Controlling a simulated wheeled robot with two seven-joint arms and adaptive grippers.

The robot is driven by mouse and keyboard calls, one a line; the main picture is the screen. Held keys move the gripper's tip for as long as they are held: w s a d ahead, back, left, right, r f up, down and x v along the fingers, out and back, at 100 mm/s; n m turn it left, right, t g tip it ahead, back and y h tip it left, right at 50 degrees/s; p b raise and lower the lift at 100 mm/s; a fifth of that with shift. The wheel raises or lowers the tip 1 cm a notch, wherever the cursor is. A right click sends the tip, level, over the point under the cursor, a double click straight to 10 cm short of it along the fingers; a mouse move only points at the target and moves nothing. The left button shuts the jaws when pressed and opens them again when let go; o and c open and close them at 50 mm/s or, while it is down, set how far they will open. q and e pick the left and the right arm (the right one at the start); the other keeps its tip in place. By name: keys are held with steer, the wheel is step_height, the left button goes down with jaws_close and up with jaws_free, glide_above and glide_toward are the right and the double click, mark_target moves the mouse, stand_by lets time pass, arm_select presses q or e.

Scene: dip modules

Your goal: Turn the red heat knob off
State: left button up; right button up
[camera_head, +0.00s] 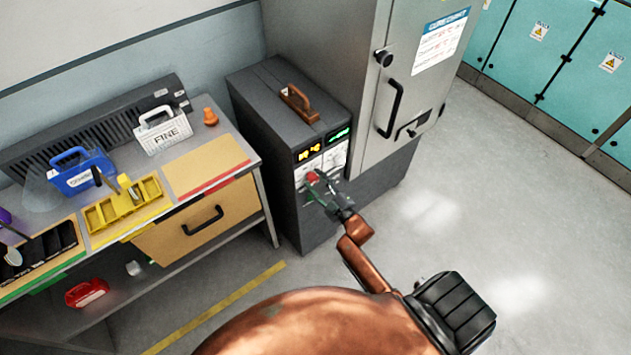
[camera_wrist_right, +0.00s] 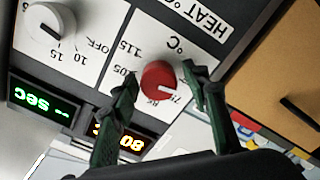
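The red heat knob (camera_head: 312,177) is on the front panel of the dark grey control cabinet, below an orange display. In the right wrist view the red knob (camera_wrist_right: 159,80) shows close up, with its white pointer mark toward the 75 on the dial. My right gripper (camera_head: 318,186) is at the panel. In the right wrist view its two green fingers (camera_wrist_right: 160,84) are spread, one on each side of the knob. I cannot tell whether either finger touches it. My left gripper is not in view.
A grey timer knob (camera_wrist_right: 48,25) with an OFF mark sits beside the heat dial. A wooden handle (camera_head: 298,103) lies on the cabinet top. A workbench (camera_head: 258,160) with baskets and a yellow tray (camera_head: 125,205) stands left. Floor on the right is clear.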

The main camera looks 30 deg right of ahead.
steer(key=shift+o, duration=0.2)
steer(key=shift+s, duration=0.1)
steer(key=s+d, duration=0.1)
steer(key=s, duration=1)
steer(key=shift+s, duration=0.4)
steer(key=s+f+m+g+h, duration=0.1)
steer(key=s+f+m+g, duration=0.3)
steer(key=f, duration=0.7)
steer(key=s+f+g, duration=0.2)
steer(key=s+f, duration=0.4)
steer(key=f, duration=0.5)
steer(key=s+f+m+g+h, duration=0.15)
steer(key=s+f, duration=0.35)
steer(key=f, duration=0.5)
steer(key=s+a+f+m+g, duration=0.1)
steer(key=s+f+g, duration=0.2)
steer(key=s, duration=0.7)
steer(key=s+a+f+m+g, duration=0.1)
steer(key=s+a+f+g, duration=0.1)
steer(key=s+f, duration=0.6)
steer(key=s+a+f+m+g, duration=0.1)
steer(key=s+f+g, duration=0.3)
steer(key=s, duration=1)
step_height(320, 180, down, 2)
steer(key=shift+a+f+g+y, duration=0.25)
steer(key=shift+a+g+y, duration=0.1)
steer(key=shift+a, duration=0.2)
steer(key=shift+w, duration=0.1)
steer(key=shift+c, duration=0.7)
